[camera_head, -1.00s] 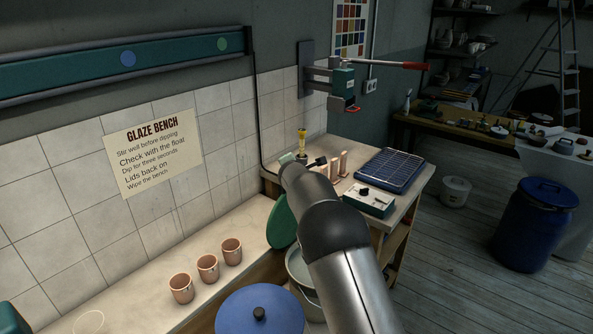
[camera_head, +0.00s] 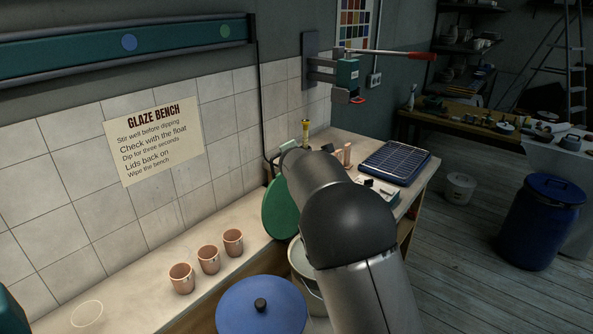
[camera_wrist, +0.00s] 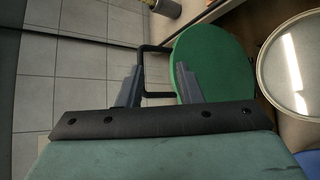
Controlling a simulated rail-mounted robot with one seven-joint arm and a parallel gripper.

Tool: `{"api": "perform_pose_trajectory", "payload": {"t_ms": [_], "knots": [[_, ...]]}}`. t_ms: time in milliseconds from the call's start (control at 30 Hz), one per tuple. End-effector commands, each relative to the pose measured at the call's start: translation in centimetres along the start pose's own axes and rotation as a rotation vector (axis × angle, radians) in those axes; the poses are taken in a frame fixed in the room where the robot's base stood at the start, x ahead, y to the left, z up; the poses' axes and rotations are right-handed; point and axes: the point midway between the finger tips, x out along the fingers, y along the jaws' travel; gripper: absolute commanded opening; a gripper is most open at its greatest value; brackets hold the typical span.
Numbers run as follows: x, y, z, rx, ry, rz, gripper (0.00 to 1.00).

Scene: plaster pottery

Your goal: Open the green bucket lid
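The green lid (camera_head: 279,208) stands tilted up on edge beside the pale bucket (camera_head: 300,262), at the bench's front edge. The bucket's round mouth is uncovered in the wrist view (camera_wrist: 298,66). The lid's green face (camera_wrist: 222,62) and black bar handle (camera_wrist: 142,66) also show there. My gripper (camera_wrist: 157,84) has its two fingers apart, with the handle's bar close to the left finger and the right finger overlapping the lid's edge. I cannot tell whether either finger touches. In the head view my arm hides the gripper and part of the bucket.
A blue-lidded bucket (camera_head: 262,306) stands in front of the green-lid bucket. Three clay cups (camera_head: 209,259) sit on the bench along the tiled wall. A blue rack (camera_head: 394,163) lies on the right-hand table. A wall-mounted press (camera_head: 345,72) hangs above.

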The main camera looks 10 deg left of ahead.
Motion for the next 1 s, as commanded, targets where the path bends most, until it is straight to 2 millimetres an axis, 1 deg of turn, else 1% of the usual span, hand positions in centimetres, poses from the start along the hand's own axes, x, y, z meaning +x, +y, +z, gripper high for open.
{"api": "perform_pose_trajectory", "payload": {"t_ms": [33,200,300,400,500,600,833,867,900,967,1000], "knots": [[-1.3,-0.3,-0.3,0.002,0.002,0.003,0.32],[-5.3,-0.1,-0.1,0.002,0.001,0.003,0.32],[-7.2,-0.1,-0.1,0.001,0.002,0.003,0.32],[-8.6,0.0,-0.1,0.000,0.001,0.002,0.32],[-9.5,0.0,-0.1,0.000,0.001,0.001,0.32],[-9.9,0.0,0.0,0.000,0.000,0.001,0.32],[-9.9,0.0,0.0,-0.001,0.000,0.000,0.32],[-9.9,0.0,0.0,-0.001,0.000,0.000,0.30],[-9.9,0.1,0.0,0.001,-0.001,0.000,0.18],[-9.8,0.4,0.1,0.015,-0.006,-0.002,0.02],[-9.8,0.9,0.1,0.037,-0.014,-0.007,0.00]]}}
